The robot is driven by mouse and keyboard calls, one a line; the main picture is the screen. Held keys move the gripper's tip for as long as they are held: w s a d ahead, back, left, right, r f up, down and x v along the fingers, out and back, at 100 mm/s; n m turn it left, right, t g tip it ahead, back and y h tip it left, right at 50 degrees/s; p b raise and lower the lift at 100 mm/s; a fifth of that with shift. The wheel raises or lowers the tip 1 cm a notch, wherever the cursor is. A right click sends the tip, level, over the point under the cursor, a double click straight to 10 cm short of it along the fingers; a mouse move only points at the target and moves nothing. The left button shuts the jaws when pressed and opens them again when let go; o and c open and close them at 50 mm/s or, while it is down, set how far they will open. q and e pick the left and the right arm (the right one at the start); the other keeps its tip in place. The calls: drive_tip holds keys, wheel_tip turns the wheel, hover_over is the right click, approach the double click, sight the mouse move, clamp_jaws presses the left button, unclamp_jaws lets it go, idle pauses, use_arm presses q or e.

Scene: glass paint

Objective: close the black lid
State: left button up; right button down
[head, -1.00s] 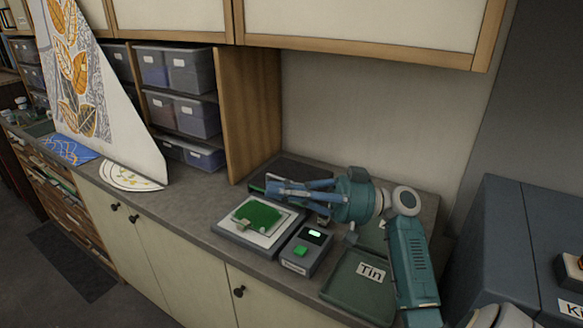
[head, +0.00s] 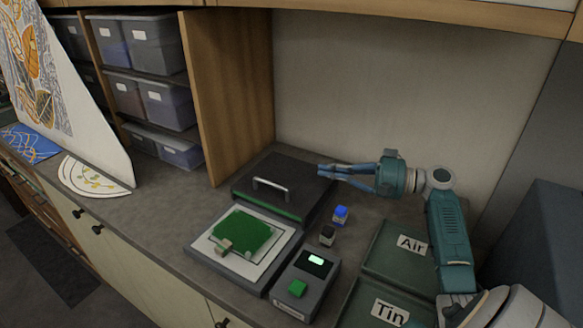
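The black lid (head: 275,178) is a dark flat slab with a silver bar handle (head: 270,187), at the back of the counter against the wooden side panel. It looks about level. A green strip (head: 270,208) shows under its front edge; I cannot tell whether a gap remains there. My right gripper (head: 321,171) points left, with its fingertips near the lid's right back corner. Its fingers look close together, but whether they are open or shut is unclear, and I see nothing held. I cannot tell whether they touch the lid. My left gripper is out of view.
In front of the lid is a board (head: 272,258) with a green patch and small block. A grey device (head: 309,270) with a green button stands beside it. Blue-capped (head: 341,215) and dark (head: 327,235) bottles stand nearby. Trays labelled Air (head: 385,256) and Tin (head: 359,307) lie right.

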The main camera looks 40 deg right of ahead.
drive_tip(key=shift+w+a+r, duration=0.1)
drive_tip(key=shift+w, duration=0.3)
drive_tip(key=p, duration=0.1)
hover_over(288, 181)
drive_tip(key=v, duration=0.3)
drive_tip(key=shift+s, duration=0.15)
drive_tip(key=x, duration=0.3)
drive_tip(key=shift+p, duration=0.35)
drive_tip(key=a+p, duration=0.1)
drive_tip(key=s+a+p, duration=0.1)
drive_tip(key=p, duration=0.1)
drive_tip(key=shift+s+a+f, duration=0.15)
drive_tip(key=shift+a+f, duration=0.15)
drive_tip(key=shift+a, duration=0.1)
drive_tip(key=shift+s+a+f, duration=0.15)
drive_tip(key=shift+s+a, duration=0.05)
drive_tip(key=shift+a, duration=0.05)
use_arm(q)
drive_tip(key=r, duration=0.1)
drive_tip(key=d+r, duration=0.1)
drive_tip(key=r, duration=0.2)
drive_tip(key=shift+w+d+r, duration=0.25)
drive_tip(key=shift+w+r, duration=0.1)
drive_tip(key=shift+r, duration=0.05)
use_arm(e)
drive_tip(key=shift+w+f, duration=0.1)
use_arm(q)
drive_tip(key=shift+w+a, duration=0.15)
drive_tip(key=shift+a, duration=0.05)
